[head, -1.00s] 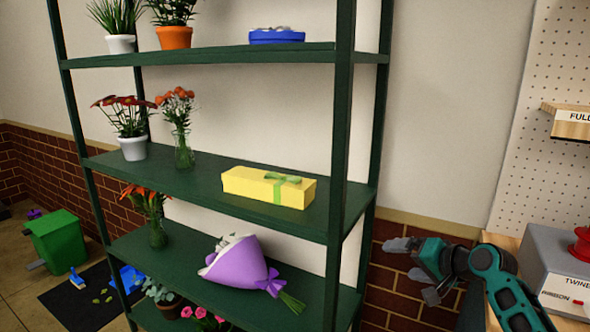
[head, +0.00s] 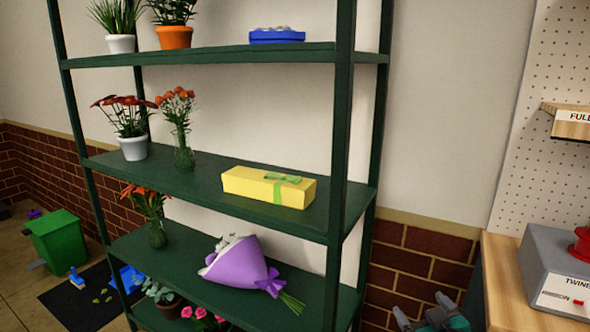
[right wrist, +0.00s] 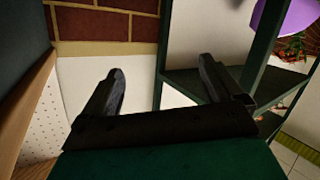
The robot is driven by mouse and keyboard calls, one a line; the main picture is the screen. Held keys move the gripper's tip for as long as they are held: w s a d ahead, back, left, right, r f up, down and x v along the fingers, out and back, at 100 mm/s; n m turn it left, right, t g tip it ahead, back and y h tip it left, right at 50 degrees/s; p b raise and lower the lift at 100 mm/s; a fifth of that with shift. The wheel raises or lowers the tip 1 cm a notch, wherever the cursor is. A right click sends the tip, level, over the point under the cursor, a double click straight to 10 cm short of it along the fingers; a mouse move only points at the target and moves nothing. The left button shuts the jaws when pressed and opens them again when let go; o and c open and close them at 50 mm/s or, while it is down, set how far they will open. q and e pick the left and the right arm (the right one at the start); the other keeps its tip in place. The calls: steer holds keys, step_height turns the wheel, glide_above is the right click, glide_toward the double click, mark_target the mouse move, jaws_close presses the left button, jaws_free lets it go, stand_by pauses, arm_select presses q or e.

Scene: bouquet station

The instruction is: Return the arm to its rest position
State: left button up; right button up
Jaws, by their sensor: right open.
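My right gripper shows at the bottom edge of the head view (head: 425,318), to the right of the green shelf, with only its upper part in frame. In the right wrist view its two grey fingers (right wrist: 160,90) stand wide apart with nothing between them. The green shelf (head: 335,190) stands left of it, and the gripper appears clear of it in the head view. A purple-wrapped bouquet (head: 238,266) lies on a lower shelf board, apart from the gripper; its purple wrap also shows at the top right of the right wrist view (right wrist: 292,14). My left gripper is not in view.
A wooden counter (head: 500,270) with a grey twine and ribbon box (head: 560,262) stands at the right. A yellow gift box (head: 245,186) and several potted or vased flowers stand on the shelf. A green bin (head: 57,240) stands on the floor at the left.

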steer(key=s+a+f+g, duration=0.1)
steer(key=s+a+f, duration=0.2)
steer(key=s, duration=0.5)
steer(key=s+a+f+g+y, duration=0.1)
steer(key=s+a+f, duration=0.2)
steer(key=s, duration=0.6)
steer(key=s+a+f+m+g, duration=0.1)
steer(key=s+a+f+g, duration=0.1)
steer(key=s+f, duration=0.4)
steer(key=s+a, duration=0.1)
steer(key=s, duration=0.2)
steer(key=shift+f+y, duration=0.2)
steer(key=shift+y, duration=0.2)
steer(key=shift+a, duration=0.1)
steer(key=shift+c, duration=0.3)
